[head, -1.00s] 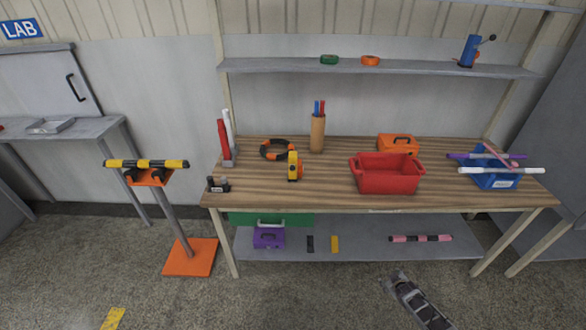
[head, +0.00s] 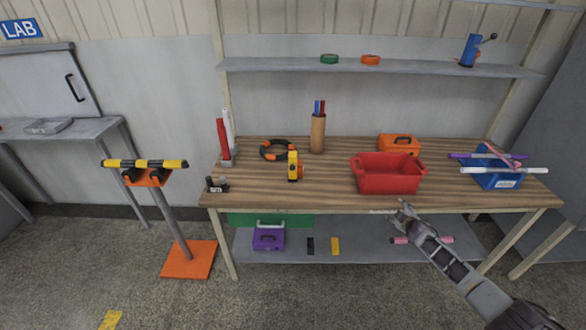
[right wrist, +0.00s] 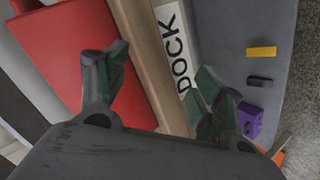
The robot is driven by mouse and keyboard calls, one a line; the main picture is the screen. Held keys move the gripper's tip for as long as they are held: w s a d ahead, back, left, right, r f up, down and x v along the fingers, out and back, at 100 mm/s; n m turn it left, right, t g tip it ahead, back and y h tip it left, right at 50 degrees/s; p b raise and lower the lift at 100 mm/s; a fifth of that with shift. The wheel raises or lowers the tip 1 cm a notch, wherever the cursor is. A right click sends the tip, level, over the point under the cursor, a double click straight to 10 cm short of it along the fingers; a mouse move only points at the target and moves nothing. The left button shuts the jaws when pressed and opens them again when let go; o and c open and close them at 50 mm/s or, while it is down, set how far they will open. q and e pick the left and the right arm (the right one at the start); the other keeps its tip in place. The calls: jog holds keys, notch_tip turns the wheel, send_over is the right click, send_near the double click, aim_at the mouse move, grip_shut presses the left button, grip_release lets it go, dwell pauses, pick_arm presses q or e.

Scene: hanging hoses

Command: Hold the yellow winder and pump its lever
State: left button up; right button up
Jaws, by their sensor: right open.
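The yellow winder (head: 294,166) stands upright on the wooden workbench, left of the middle, with a dark round part on its face. Its lever is too small to make out. My right gripper (head: 404,208) is at the bench's front edge, below the red bin and well to the right of the winder. In the right wrist view my right gripper (right wrist: 158,95) has its two fingers wide apart, with nothing between them but the bench edge behind. The winder does not show in that view. My left gripper is in neither view.
A red bin (head: 388,179) is on the bench close behind my right gripper; an orange-and-black ring (head: 265,150) lies beside the winder. A blue lever device (head: 469,50) stands on the upper shelf. The bench top (head: 325,185) between winder and bin is clear.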

jog(key=w+a+r+n, duration=0.1)
jog(key=r, duration=0.2)
jog(key=w+a+r+n+t+y, duration=0.1)
jog(key=w+r, duration=0.1)
jog(key=r, duration=0.1)
jog(key=w+a+r+n+b, duration=0.1)
jog(key=r, duration=0.2)
jog(key=shift+w+a+n+t+y, duration=0.2)
jog(key=shift+n+t+y, duration=0.1)
jog(key=shift+t+y, duration=0.1)
jog(key=a+r, duration=0.1)
jog(key=a+r+n+y, duration=0.2)
jog(key=shift+w+a+r, duration=0.25)
jog(key=shift+a+r, duration=0.05)
jog(key=s+a+f+n+g+y, duration=0.1)
jog(key=s+a+n+g+y, duration=0.25)
jog(key=s+a, duration=0.6)
jog(key=s+a+f+n+g+y, duration=0.1)
jog(key=s+a+n+g+y, duration=0.35)
jog(key=a, duration=0.75)
jog(key=s+a+f+m+g, duration=0.1)
jog(key=s+a+m+g, duration=0.1)
jog(key=s, duration=0.5)
jog(key=s+a+m+g+y, duration=0.1)
jog(key=s+a+m+g, duration=0.2)
jog(key=s, duration=0.4)
jog(key=shift+s+a+f+g+b, duration=0.15)
jog(key=shift+a+f+g+b, duration=0.2)
jog(key=shift+a+g, duration=0.2)
jog(key=shift+m, duration=0.5)
